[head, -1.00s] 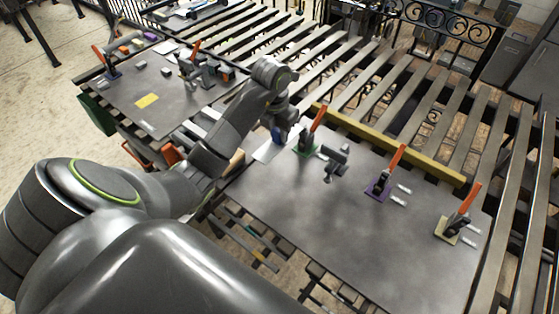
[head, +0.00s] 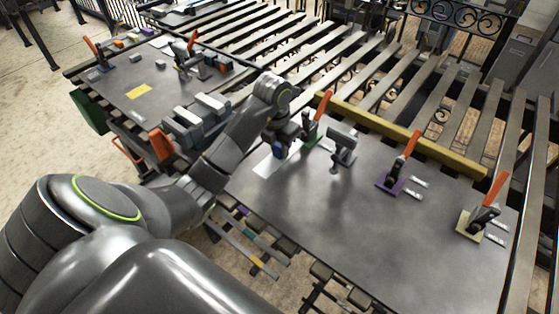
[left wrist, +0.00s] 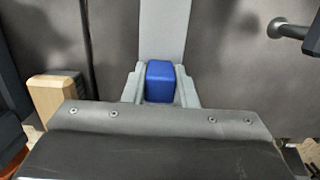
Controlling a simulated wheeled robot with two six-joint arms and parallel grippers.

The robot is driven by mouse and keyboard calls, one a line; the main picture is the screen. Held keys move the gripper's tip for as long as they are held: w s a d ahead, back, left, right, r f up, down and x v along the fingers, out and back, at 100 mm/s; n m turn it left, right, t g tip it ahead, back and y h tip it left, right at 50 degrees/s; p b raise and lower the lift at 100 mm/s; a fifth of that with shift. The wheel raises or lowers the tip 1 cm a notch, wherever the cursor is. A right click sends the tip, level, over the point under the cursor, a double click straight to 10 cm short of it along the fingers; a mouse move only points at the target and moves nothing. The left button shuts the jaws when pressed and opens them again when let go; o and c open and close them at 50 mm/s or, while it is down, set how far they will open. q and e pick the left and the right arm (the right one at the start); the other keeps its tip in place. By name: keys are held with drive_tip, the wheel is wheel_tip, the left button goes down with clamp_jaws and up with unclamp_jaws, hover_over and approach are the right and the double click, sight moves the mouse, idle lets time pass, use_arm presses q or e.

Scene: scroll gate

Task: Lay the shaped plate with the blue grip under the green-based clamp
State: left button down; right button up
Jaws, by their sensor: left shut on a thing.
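My left gripper (head: 279,152) is shut on the blue grip (left wrist: 160,82), which sits between its fingers in the left wrist view. The shaped plate (left wrist: 162,30) shows there as a pale grey strip beyond the grip. In the head view the plate (head: 264,165) shows as a whitish strip at the left end of the grey table. The green-based clamp (head: 314,131) stands just right of the gripper, its orange handle raised. The arm hides part of the plate, and I cannot tell its full shape. The plate's visible part is left of the clamp. My right gripper is not in view.
A grey post with a head (head: 341,146) stands right of the green-based clamp. A purple-based clamp (head: 394,178) and a yellow-based clamp (head: 477,220) stand farther right. A yellow bar (head: 400,133) runs along the far edge. The table's middle (head: 345,225) is clear.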

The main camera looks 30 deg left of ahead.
sight(280, 157)
use_arm(q)
wheel_tip(280, 157, down, 4)
idle(0.4)
drive_tip(key=shift+f, duration=0.2)
drive_tip(key=c, duration=1.2)
unclamp_jaws()
drive_tip(key=shift+o, duration=0.2)
drive_tip(key=shift+r, duration=0.15)
